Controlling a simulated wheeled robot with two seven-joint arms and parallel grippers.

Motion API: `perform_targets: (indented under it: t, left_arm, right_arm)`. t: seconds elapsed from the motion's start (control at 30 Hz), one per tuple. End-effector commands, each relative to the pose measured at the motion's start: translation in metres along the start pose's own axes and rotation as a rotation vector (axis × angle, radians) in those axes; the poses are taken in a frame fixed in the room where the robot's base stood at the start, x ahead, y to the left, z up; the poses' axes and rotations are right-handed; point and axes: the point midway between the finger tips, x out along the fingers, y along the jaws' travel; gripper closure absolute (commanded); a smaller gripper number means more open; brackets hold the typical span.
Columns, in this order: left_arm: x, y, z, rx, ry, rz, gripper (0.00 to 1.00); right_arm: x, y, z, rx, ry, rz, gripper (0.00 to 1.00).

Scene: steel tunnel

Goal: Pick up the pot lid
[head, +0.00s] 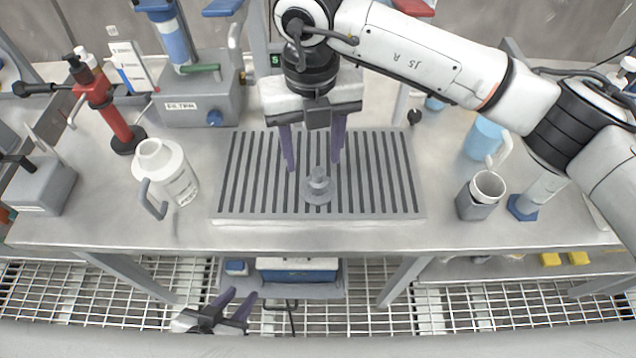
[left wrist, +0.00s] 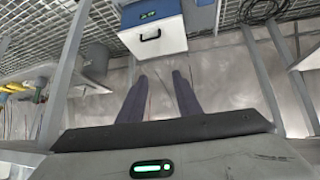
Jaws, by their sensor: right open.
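The pot lid (head: 317,197) is a small grey disc with a raised knob, lying on the dark slatted rack (head: 235,214) in the middle of the bench in the head view. My right gripper (head: 314,170) comes down from above, open, its two purple fingers apart. The fingertips are above and just behind the lid in the picture, and nothing is between them. My left gripper (head: 239,296) is low in front of the bench, open and empty. Its two fingers (left wrist: 160,95) also show apart in the left wrist view; the lid is not in that view.
A white jug (head: 170,172) stands left of the rack, near a red stand (head: 109,113). A grey filter unit (head: 200,97) stands behind. A grey cup (head: 480,195) and blue mug (head: 484,138) stand to the right. A blue-and-white box (head: 297,268) sits under the bench.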

Motion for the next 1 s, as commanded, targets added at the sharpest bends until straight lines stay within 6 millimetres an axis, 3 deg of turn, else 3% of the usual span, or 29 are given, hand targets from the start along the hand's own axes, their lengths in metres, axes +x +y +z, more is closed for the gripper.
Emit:
perform_targets:
  t: [0.37, 0.63, 0.9, 1.0]
  left_arm:
    - [0.017, -0.003, -0.004, 0.004, 0.036, 0.000, 0.69]
    - [0.017, -0.003, -0.006, 0.004, 0.038, -0.001, 0.69]
    - [0.016, -0.002, -0.001, 0.003, 0.030, -0.001, 0.69]
    - [0.016, -0.002, 0.001, 0.002, 0.026, 0.000, 0.69]
  right_arm:
    - [0.049, -0.007, -0.009, 0.000, 0.001, 0.001, 0.50]
    - [0.050, -0.007, -0.008, 0.000, -0.001, 0.001, 0.50]
    - [0.050, -0.007, -0.008, 0.000, -0.001, 0.001, 0.95]
    - [0.050, -0.007, -0.008, 0.000, -0.001, 0.001, 0.95]
